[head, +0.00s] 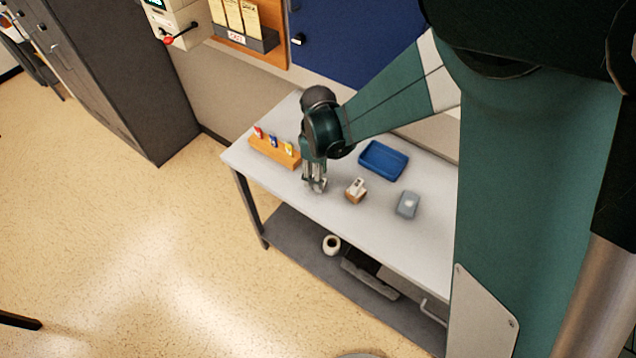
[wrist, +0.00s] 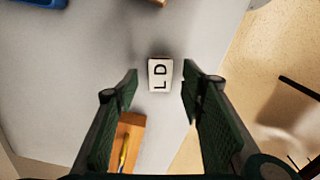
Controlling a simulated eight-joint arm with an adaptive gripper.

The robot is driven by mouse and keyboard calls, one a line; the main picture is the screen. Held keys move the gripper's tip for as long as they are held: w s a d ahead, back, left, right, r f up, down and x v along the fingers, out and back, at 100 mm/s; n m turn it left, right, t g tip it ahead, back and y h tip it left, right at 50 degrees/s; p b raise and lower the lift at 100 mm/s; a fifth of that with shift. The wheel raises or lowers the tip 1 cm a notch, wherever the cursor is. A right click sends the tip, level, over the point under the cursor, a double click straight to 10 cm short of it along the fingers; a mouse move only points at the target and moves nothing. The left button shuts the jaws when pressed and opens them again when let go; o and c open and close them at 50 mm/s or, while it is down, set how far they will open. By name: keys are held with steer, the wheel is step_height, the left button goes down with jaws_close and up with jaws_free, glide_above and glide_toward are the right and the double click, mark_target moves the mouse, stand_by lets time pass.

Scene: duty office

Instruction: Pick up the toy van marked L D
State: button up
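The toy van marked L D (wrist: 160,75) shows in the wrist view as a small, pale block with dark letters on its upper face. It rests on the grey-white table. My gripper (wrist: 160,84) is open, one finger on each side of the van in the picture, with gaps showing on both sides. In the head view my gripper (head: 316,184) points down over the table's front part, right of the wooden rack. There the fingers largely hide the van.
The wooden rack (head: 262,150) holds red, blue and yellow items; part of the rack (wrist: 128,128) shows near the left finger. Right of my gripper are a wooden block with a white top (head: 356,190), a blue tray (head: 384,160) and a grey box (head: 407,204).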

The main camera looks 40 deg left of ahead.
steer(key=shift+f, duration=1.55)
steer(key=shift+c, duration=0.5)
steer(key=c, duration=0.9)
